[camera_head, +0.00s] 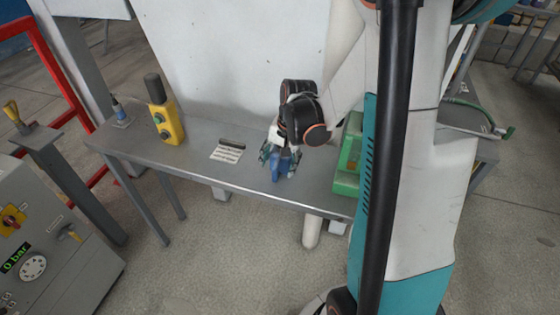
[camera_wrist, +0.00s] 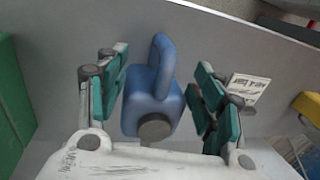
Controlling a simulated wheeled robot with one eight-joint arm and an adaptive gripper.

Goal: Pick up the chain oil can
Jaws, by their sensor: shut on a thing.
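The chain oil can is a small blue can with a loop handle and a dark grey round cap. In the wrist view the can (camera_wrist: 150,88) is in the middle, between the two teal-padded fingers of my gripper (camera_wrist: 157,100). In the head view the can (camera_head: 279,168) is at the middle of the grey bench, partly hidden by my gripper (camera_head: 278,162), which reaches down over it. My gripper is shut on the can. I cannot tell whether the can touches the bench or is slightly above it.
A white panel (camera_head: 225,60) stands behind. The bench between sheet and can is clear.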

